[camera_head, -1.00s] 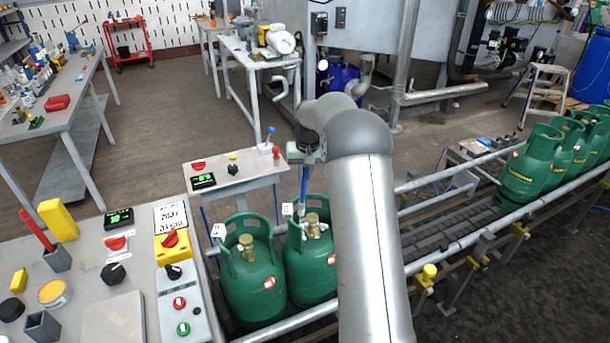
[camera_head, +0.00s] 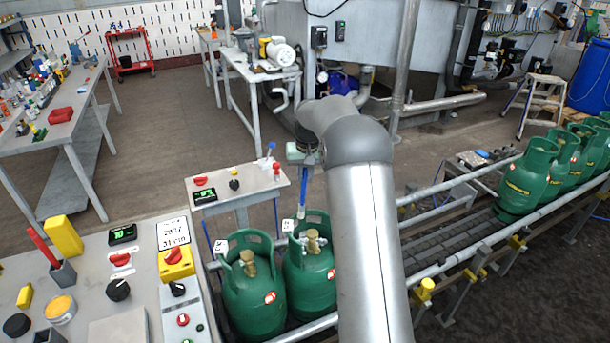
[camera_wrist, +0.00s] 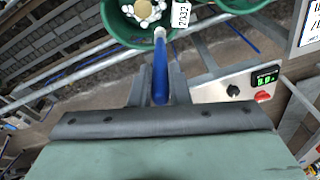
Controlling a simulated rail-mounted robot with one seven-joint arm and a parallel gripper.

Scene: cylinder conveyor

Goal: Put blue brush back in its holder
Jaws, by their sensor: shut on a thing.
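The blue brush (camera_head: 303,188) hangs upright, bristles down, in my gripper (camera_head: 302,162). In the wrist view its blue handle (camera_wrist: 160,78) sits between my two fingers (camera_wrist: 160,92), with the pale tip pointing at a green cylinder's top. The tip is beside that cylinder's collar; I cannot tell whether they touch. A grey square holder (camera_head: 49,337) stands at the lower left of the near worktop, cut by the frame edge. Another grey square holder (camera_head: 62,274) has a red stick in it.
Two green cylinders (camera_head: 252,290) (camera_head: 311,283) stand on the conveyor below my gripper; white blobs surround one valve. The near worktop (camera_head: 85,306) carries knobs, a yellow block (camera_head: 63,236), a tin (camera_head: 60,310) and a control box. A small control table (camera_head: 238,188) stands behind.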

